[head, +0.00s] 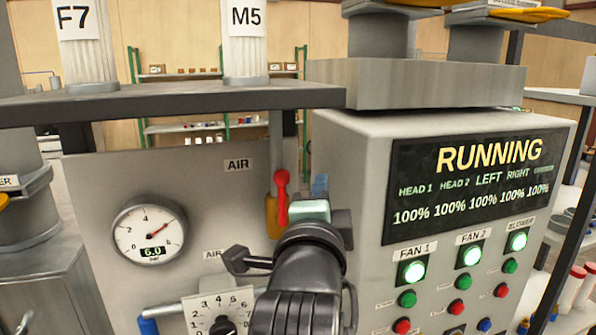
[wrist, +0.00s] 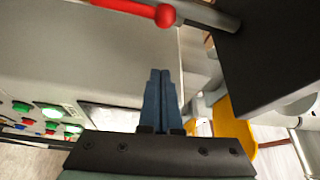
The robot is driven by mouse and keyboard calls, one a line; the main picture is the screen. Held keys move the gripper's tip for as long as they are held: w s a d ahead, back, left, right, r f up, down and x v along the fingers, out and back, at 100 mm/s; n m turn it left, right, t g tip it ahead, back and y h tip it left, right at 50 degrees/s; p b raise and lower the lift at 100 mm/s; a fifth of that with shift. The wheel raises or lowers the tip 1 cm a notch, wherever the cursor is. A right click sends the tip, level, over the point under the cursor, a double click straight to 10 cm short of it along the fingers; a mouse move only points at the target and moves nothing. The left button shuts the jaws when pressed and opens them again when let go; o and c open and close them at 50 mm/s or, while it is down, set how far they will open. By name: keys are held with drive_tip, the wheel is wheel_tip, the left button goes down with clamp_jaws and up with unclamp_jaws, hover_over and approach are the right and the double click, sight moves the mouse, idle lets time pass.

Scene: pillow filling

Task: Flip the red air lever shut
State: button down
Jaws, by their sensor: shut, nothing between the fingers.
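The red air lever (head: 282,198) stands upright in the head view, with its ball end at the top, right of the AIR label (head: 237,165) on the grey panel. In the wrist view the red lever (wrist: 130,7) crosses the top edge, its ball end toward the right. My gripper (head: 319,184) is just right of the lever in the head view, partly hidden by my own wrist. In the wrist view my gripper (wrist: 160,76) has its blue fingers together and empty, pointing toward the lever with a visible gap below the ball. The lever's base is hidden.
A gauge (head: 148,232) reading 6.0 sits left on the panel. The control box (head: 350,150), with a RUNNING display (head: 480,185) and lit buttons, stands close at the right. A dark shelf edge (head: 180,100) runs above. A yellow part (head: 271,217) is beside the lever.

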sight(282, 200)
drive_tip(key=w+a+p, duration=0.1)
drive_tip(key=w, duration=0.1)
drive_tip(key=w+a+p, duration=0.2)
drive_tip(key=shift+a+f, duration=0.15)
idle(0.4)
